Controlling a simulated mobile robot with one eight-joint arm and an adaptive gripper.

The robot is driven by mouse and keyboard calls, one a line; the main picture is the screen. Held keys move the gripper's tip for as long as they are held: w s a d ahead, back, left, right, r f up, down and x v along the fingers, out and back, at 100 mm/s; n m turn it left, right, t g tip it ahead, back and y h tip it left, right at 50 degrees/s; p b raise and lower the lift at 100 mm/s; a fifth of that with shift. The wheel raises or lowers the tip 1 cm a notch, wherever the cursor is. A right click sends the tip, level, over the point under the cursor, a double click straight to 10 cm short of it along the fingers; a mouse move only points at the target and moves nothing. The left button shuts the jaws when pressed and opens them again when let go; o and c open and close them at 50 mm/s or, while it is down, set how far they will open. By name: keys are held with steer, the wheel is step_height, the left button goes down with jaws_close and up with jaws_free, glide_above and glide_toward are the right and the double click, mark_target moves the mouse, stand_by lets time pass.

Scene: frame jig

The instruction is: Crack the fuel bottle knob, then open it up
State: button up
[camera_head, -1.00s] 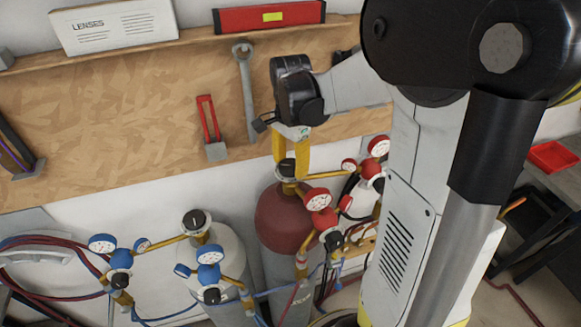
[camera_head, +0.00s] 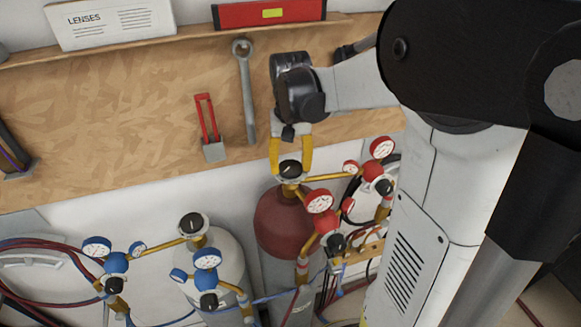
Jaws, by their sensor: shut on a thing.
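The fuel bottle (camera_head: 280,218) is a dark red cylinder with red-rimmed gauges on its regulator (camera_head: 327,221). Its black knob (camera_head: 290,169) sits on top of a brass valve. My gripper (camera_head: 291,163) has yellow fingers and points down over this knob from above. The fingers are shut on the knob, one on each side. The exact contact at the fingertips is small and hard to make out.
A pale bottle (camera_head: 217,262) with its own black knob (camera_head: 193,225) and blue gauges (camera_head: 207,259) stands to the left. Hoses hang around both bottles. A wrench (camera_head: 246,90) and a red-handled tool (camera_head: 209,128) hang on the wooden board behind.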

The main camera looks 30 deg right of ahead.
mark_target(290, 166)
steer(key=n+b, duration=0.1)
steer(key=n, duration=1)
steer(key=shift+n, duration=0.3)
stand_by(0.4)
steer(key=o, duration=1.2)
step_height(290, 166, up, 12)
